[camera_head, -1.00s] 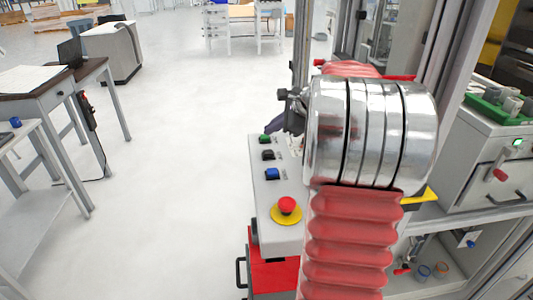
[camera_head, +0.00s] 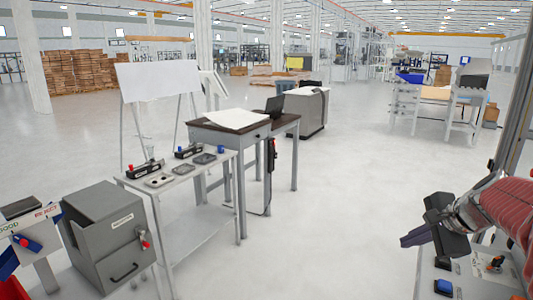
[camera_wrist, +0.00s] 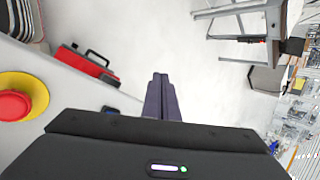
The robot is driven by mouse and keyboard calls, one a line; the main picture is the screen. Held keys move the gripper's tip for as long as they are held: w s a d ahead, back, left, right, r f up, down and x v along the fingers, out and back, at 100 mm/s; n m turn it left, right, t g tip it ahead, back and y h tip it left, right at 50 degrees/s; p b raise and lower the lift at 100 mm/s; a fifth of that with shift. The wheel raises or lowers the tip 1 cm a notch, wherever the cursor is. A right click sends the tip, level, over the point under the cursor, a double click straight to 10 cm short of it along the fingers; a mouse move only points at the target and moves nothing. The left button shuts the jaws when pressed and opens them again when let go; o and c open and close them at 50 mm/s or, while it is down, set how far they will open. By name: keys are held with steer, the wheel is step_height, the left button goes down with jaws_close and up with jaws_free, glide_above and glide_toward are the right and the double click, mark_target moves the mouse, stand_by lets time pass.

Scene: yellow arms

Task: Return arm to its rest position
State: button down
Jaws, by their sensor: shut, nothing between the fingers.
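My gripper (camera_head: 412,238) is at the right of the head view, at the end of my red-sleeved arm. Its dark fingers point left, above the control panel with buttons. In the wrist view my gripper (camera_wrist: 161,82) shows its two fingers pressed together, with nothing between them. Beyond the fingertips is bare pale floor. The rest of my arm runs out of the head view at the right edge.
A panel with a blue button (camera_head: 444,287) lies below my gripper; a red emergency button (camera_wrist: 14,104) shows in the wrist view. A grey bench (camera_head: 190,238), a desk (camera_head: 222,137) and a grey box (camera_head: 106,236) stand left. Open floor (camera_head: 340,220) lies between.

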steer(key=s+a+n+g, duration=0.1)
steer(key=s+a+n, duration=0.3)
steer(key=a, duration=0.3)
steer(key=s+a+n+g, duration=0.1)
steer(key=s+a+n, duration=0.3)
steer(key=a, duration=0.3)
steer(key=s+a+f+n+h, duration=0.1)
steer(key=s+a+f+n, duration=0.1)
steer(key=s+a+n, duration=0.2)
steer(key=s+a+f+n, duration=0.3)
steer(key=s+n, duration=0.3)
steer(key=s, duration=0.3)
steer(key=shift+a+n+h, duration=0.4)
steer(key=shift+a, duration=0.25)
